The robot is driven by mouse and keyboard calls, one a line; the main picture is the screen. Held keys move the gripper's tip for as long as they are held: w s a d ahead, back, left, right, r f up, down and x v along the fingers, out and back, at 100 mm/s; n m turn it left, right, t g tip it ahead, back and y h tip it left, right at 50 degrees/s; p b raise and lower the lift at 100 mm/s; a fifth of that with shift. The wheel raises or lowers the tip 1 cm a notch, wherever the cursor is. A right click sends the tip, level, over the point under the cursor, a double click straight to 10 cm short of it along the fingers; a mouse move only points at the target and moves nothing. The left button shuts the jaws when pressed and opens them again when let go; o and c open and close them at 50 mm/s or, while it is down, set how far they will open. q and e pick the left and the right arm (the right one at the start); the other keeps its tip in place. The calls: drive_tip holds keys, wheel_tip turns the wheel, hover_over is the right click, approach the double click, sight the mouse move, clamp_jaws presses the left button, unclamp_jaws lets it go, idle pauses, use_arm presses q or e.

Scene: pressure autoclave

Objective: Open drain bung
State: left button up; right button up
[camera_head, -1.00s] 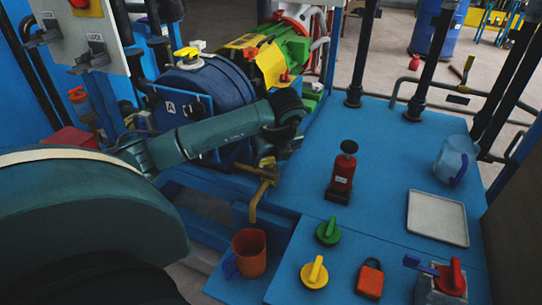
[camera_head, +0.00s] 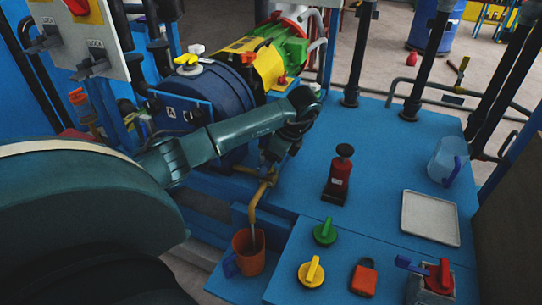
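A brass drain fitting (camera_head: 258,200) comes out below the blue vessel (camera_head: 185,105) marked A and curves down to its spout. A thin pale stream (camera_head: 253,236) shows between the spout and the orange cup (camera_head: 248,258) with a blue handle, which stands under it. My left arm reaches across from the left and bends down at its wrist. My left gripper (camera_head: 272,160) is at the top of the brass fitting, dark and partly hidden; its fingers cannot be made out. The bung itself cannot be told apart from the fitting. My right gripper is out of view.
On the blue bench stand a red bottle-like device (camera_head: 338,178), a white tray (camera_head: 430,218) and a clear jug (camera_head: 447,160). Green (camera_head: 325,232) and yellow (camera_head: 311,271) knobs and a red-handled valve (camera_head: 437,276) are at the front. Black posts rise at the back.

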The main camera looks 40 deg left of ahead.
use_arm(q)
drive_tip(key=shift+n, duration=0.4)
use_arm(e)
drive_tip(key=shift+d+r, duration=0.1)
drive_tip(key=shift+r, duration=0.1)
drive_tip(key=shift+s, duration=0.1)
use_arm(q)
drive_tip(key=o, duration=1)
drive_tip(key=p+v, duration=0.7)
drive_tip(key=v, duration=0.6)
drive_tip(key=shift+w+r, duration=0.1)
drive_tip(key=shift+w, duration=0.1)
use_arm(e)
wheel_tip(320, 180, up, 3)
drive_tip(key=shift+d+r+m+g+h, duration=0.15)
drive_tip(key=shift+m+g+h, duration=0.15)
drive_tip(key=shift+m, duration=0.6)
use_arm(q)
drive_tip(key=shift+c, duration=0.2)
